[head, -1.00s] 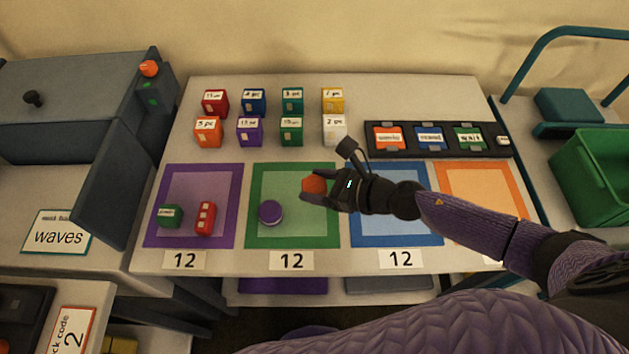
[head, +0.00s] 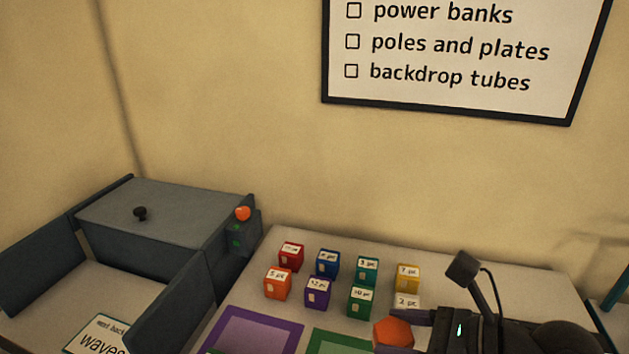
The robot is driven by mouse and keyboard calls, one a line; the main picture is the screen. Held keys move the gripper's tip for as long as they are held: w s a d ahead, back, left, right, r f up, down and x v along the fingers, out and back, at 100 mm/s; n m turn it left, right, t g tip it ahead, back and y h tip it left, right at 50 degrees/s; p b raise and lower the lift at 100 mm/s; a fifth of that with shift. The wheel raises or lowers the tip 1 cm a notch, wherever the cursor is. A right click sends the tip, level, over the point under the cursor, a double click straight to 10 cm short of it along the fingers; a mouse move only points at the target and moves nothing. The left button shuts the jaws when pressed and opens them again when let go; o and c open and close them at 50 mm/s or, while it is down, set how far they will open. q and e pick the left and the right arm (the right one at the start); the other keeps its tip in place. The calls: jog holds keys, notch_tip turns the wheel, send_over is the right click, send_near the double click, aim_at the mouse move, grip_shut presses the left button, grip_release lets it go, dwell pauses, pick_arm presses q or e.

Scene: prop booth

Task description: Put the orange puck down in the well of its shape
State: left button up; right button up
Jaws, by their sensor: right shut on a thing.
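The orange puck (head: 393,334) has a six-sided outline and is held at the tips of my right gripper (head: 402,333), low in the head view. The gripper is shut on it, in front of the white block and the back of the green square. I cannot tell its exact height over the table. No well shows in this view. My left gripper is not in view.
Several labelled blocks stand at the table's back, among them an orange block (head: 278,284) and a yellow block (head: 408,278). A purple-bordered square (head: 292,325) lies in front. A checklist board (head: 450,110) hangs above.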

aim_at(412, 336)
jog(key=d, duration=0.1)
jog(key=s+d+m+t, duration=0.1)
jog(key=d, duration=0.1)
jog(key=shift+d+r+h, duration=0.1)
jog(key=shift+d+h, duration=0.05)
jog(key=shift+h, duration=0.15)
jog(key=w+a+f+b, duration=0.1)
jog(key=f+b, duration=0.3)
jog(key=f, duration=0.4)
jog(key=w+a+f+m+t+h+b, duration=0.1)
jog(key=w+f+b, duration=0.2)
jog(key=f, duration=0.5)
jog(key=w+a+f+m+t+b, duration=0.1)
jog(key=w+f+b, duration=0.2)
jog(key=f, duration=0.6)
jog(key=shift+a+f+h+b, duration=0.1)
jog(key=shift+a+h+b, duration=0.3)
jog(key=shift+b, duration=0.7)
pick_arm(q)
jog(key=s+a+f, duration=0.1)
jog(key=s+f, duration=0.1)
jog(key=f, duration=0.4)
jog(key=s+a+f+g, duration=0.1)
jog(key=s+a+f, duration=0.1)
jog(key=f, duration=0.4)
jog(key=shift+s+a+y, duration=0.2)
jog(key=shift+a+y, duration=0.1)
